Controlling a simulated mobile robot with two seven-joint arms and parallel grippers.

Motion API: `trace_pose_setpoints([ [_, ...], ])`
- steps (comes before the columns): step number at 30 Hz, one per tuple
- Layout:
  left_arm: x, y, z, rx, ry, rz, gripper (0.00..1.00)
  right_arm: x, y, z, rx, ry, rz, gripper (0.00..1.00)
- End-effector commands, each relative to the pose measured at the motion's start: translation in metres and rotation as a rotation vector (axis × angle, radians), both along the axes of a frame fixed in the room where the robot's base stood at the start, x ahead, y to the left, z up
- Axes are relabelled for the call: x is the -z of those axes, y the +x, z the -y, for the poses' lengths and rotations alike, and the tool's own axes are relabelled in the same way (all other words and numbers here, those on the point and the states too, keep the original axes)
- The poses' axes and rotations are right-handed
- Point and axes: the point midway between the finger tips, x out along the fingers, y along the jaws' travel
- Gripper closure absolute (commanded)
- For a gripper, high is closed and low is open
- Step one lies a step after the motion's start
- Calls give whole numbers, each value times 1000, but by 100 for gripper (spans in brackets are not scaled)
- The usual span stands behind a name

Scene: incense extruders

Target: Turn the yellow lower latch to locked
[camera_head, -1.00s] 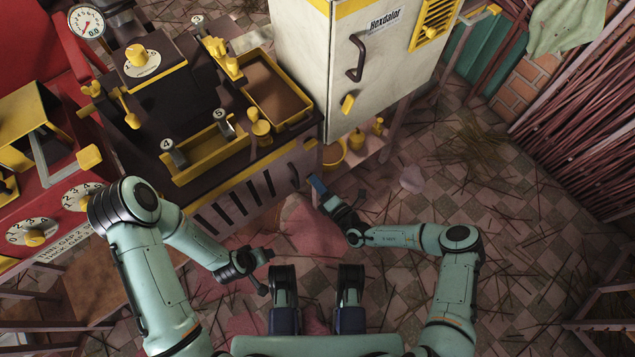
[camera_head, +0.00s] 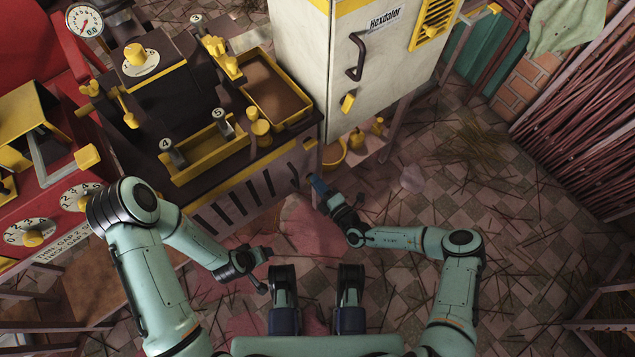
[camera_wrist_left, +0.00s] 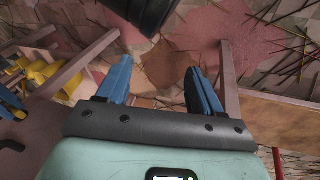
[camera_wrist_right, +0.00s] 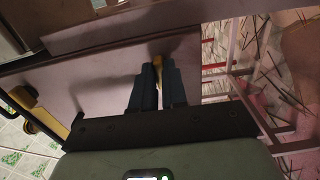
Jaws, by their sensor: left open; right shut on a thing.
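My right gripper (camera_head: 317,184) is at the right end of the low slatted cabinet front (camera_head: 237,197). In the right wrist view its blue fingers (camera_wrist_right: 157,68) are shut on a small yellow piece, which I take to be the yellow lower latch (camera_wrist_right: 157,62). Only its tip shows between the fingers, so its turn angle is hard to tell. In the head view the gripper hides it. Another yellow latch (camera_head: 347,103) is on the white cabinet door above, apart from the gripper. My left gripper (camera_wrist_left: 160,82) is open and empty over the floor.
The white cabinet (camera_head: 330,60) has a dark handle (camera_head: 357,57). Yellow trays (camera_head: 206,165) sit on the machine top. The tiled floor (camera_head: 430,215) on the right is mostly clear, with scattered sticks.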

Motion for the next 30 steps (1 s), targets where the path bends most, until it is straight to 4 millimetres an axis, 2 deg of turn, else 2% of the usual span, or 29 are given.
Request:
trace_pose_setpoints([
  [4, 0, 0, 0, 0, 0, 0, 34, 1, -1, -2, -4, 3, -5, 100],
  [5, 0, 0, 0, 0, 0, 0, 34, 1, -2, -2, -4, 3, -5, 78],
  [6, 0, 0, 0, 0, 0, 0, 34, 1, -1, -2, -4, 2, -4, 65],
  [7, 0, 0, 0, 0, 0, 0, 34, 0, -1, -2, -4, 2, -4, 62],
  [16, -1, -1, 0, 0, 0, -1, 34, 0, -2, 0, -1, 1, -2, 62],
  [20, -4, -5, 3, 5, -6, -13, 34, 0, -11, 8, 0, 0, -4, 62],
  [30, -22, -30, 16, 32, -40, -77, 34, -2, -70, 50, 0, 1, -4, 62],
])
